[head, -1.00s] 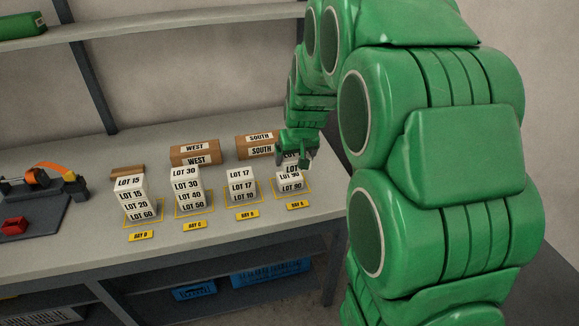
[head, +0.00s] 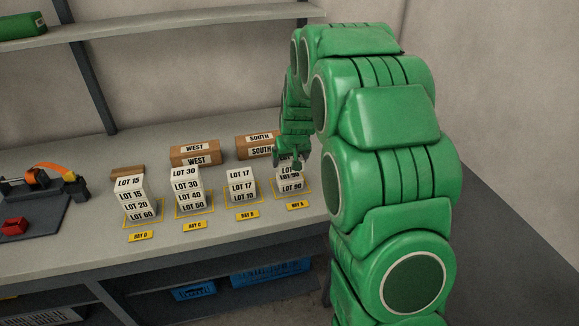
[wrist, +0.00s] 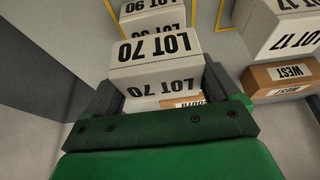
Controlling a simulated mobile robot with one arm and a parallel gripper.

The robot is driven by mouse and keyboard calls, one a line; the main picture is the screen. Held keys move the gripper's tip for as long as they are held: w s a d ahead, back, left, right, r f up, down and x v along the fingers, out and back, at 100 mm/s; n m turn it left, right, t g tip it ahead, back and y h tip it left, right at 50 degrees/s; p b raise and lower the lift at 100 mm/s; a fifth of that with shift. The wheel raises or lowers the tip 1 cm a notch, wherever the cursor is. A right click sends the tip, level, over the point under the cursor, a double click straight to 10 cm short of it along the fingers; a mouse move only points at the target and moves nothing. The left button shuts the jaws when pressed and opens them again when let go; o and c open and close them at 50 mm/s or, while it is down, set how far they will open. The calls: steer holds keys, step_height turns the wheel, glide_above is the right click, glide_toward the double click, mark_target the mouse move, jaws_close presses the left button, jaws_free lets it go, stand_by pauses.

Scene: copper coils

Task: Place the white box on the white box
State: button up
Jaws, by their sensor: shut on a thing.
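My gripper (head: 292,160) is over the rightmost stack, at the BAY A sign. In the wrist view my gripper (wrist: 160,82) is shut on a white box labelled LOT 70 (wrist: 155,50), with a finger on each side. Below it stand white boxes, the lowest labelled LOT 90 (head: 291,187); one also shows past the held box in the wrist view (wrist: 138,8). In the head view the gripper partly hides the held box. Whether it touches the stack under it I cannot tell.
Other white stacks stand at BAY B (head: 242,186), BAY C (head: 188,192) and BAY D (head: 135,200). Brown WEST boxes (head: 180,160) and SOUTH boxes (head: 246,145) stand behind. A dark tape device (head: 40,200) lies at the left. Bare bench lies along the front edge.

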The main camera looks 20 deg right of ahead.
steer(key=shift+w+f, duration=0.3)
steer(key=shift+f, duration=1.5)
steer(key=shift+f, duration=0.1)
steer(key=o, duration=1)
steer(key=v, duration=1.2)
steer(key=s+a+r+g, duration=0.2)
steer(key=s, duration=1.3)
steer(key=s+a+r+g, duration=0.2)
steer(key=s, duration=1.2)
steer(key=s+a+r+g, duration=0.1)
steer(key=s+r+g, duration=0.1)
steer(key=s, duration=1.3)
steer(key=shift+s+a, duration=0.3)
steer(key=shift+a, duration=0.1)
